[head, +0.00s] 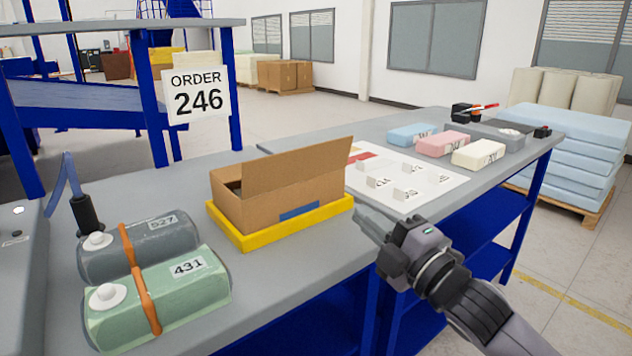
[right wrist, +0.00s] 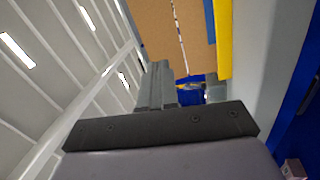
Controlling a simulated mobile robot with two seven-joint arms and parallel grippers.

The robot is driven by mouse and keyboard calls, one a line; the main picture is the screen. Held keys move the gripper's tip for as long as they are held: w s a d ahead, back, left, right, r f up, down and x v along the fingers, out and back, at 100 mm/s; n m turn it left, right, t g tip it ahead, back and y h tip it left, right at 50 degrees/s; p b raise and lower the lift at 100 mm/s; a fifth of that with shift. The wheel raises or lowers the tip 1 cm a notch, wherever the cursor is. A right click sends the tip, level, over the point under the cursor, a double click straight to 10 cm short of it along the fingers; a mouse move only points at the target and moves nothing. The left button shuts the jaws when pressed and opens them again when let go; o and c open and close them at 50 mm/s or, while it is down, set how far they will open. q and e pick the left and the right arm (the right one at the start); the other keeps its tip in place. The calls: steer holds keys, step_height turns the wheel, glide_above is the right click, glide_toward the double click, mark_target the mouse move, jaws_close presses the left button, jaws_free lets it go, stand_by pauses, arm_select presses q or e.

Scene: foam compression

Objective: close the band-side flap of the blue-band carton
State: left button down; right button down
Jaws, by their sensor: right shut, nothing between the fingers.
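The blue-band carton (head: 262,215) sits in a yellow tray (head: 245,243) on the grey table. Its blue band (head: 299,211) is on the wall facing me. The band-side flap (head: 297,166) stands up from that wall's top edge, and it hides most of the opening. My right gripper (head: 366,219) is shut and empty, just right of the tray's near right corner and apart from the carton. In the right wrist view the fingers (right wrist: 160,82) point toward the brown cardboard (right wrist: 168,28) and the yellow tray edge (right wrist: 224,40). My left gripper is not in view.
A grey roll (head: 130,250) and a green roll (head: 185,300) lie left of the tray. A white sheet with small cards (head: 442,200) lies to the right, with blue, pink and cream blocks (head: 478,154) behind. An order sign (head: 197,93) hangs at the back left.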

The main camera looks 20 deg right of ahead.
step_height(320, 180, up, 2)
steer(key=n, duration=0.2)
steer(key=p, duration=0.1)
glide_toward(307, 149)
steer(key=shift+t+y, duration=0.3)
steer(key=x, duration=0.5)
steer(key=shift+w+f, duration=0.2)
steer(key=shift+f, duration=0.1)
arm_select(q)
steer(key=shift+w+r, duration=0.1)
arm_select(e)
steer(key=shift+x, duration=0.85)
arm_select(q)
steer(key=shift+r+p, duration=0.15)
steer(key=shift+p, duration=0.15)
